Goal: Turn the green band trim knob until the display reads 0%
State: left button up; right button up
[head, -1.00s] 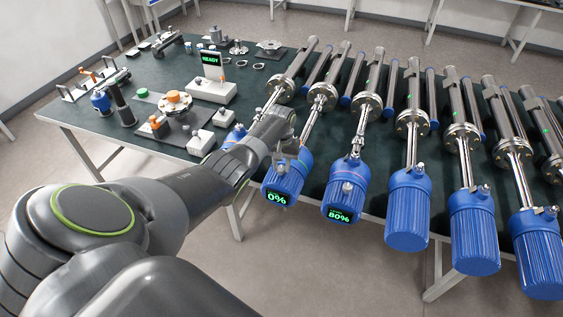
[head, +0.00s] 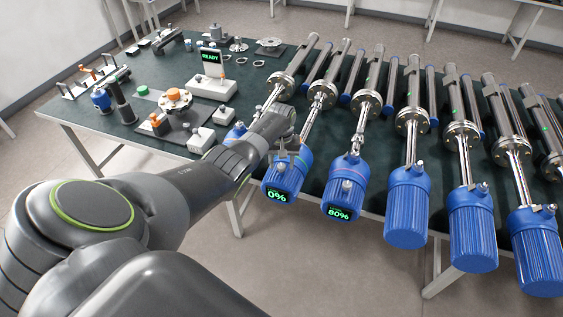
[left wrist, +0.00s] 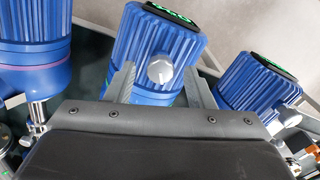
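A blue ribbed transmitter housing (head: 284,180) hangs over the table's front edge, and its display (head: 277,195) reads 0% in green. Its silvery trim knob (left wrist: 160,68) faces my left wrist camera. My left gripper (left wrist: 162,85) is open, with one finger on each side of the knob and a visible gap to both; the gripper also shows above this housing in the head view (head: 287,148). The neighbouring transmitter (head: 345,190) to the right has a display (head: 340,213) reading 80%. My right gripper is not in view.
More blue transmitters (head: 408,205) stand in a row to the right, close together. Another blue housing (head: 235,135) is partly hidden behind my left arm. A white station (head: 212,90) with a READY display and several small parts occupy the table's left side.

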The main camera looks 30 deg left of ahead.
aim_at(282, 165)
pick_arm(q)
jog(key=shift+r, duration=0.4)
notch_tip(282, 165, up, 17)
jog(key=b, duration=0.2)
jog(key=shift+f, duration=0.2)
dwell(0.5)
